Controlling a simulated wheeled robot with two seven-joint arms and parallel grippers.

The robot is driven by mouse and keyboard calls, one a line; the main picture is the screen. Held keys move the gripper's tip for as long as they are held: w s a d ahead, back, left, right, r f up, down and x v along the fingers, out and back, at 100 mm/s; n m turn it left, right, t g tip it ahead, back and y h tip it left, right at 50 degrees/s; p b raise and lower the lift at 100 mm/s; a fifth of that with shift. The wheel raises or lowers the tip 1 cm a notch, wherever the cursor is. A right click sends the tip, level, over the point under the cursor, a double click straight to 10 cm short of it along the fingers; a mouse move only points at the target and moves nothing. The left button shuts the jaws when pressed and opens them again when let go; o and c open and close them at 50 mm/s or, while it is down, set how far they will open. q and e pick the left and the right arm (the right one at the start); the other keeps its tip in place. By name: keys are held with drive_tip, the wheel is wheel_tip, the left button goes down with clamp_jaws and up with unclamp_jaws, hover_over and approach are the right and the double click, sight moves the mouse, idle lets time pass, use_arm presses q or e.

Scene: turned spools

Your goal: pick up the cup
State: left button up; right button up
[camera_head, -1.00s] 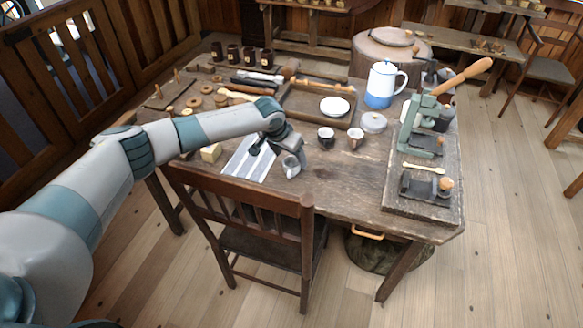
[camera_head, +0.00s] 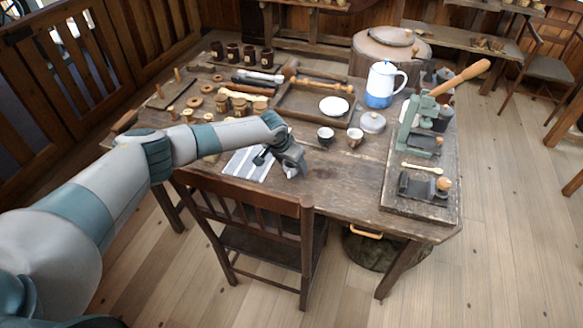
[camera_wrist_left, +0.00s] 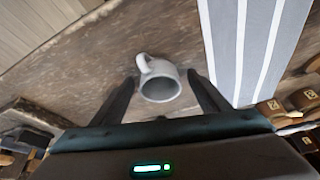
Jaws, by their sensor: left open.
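A small grey cup (camera_wrist_left: 160,88) with a handle stands on the wooden table in the left wrist view. Its handle points up and to the left in that view. My left gripper (camera_wrist_left: 163,80) is open, with one finger on each side of the cup, and gaps show between fingers and cup. In the head view my left gripper (camera_head: 284,165) is low over the table's near side and hides most of the cup (camera_head: 290,172). My right gripper is not in view.
A striped cloth (camera_wrist_left: 246,40) lies beside the gripper. A wooden chair (camera_head: 258,203) is at the table's near edge. A blue-and-white pot (camera_head: 381,84) stands at the back.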

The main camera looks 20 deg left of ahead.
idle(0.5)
use_arm(q)
drive_tip(key=c, duration=1.2)
drive_tip(key=shift+r, duration=0.1)
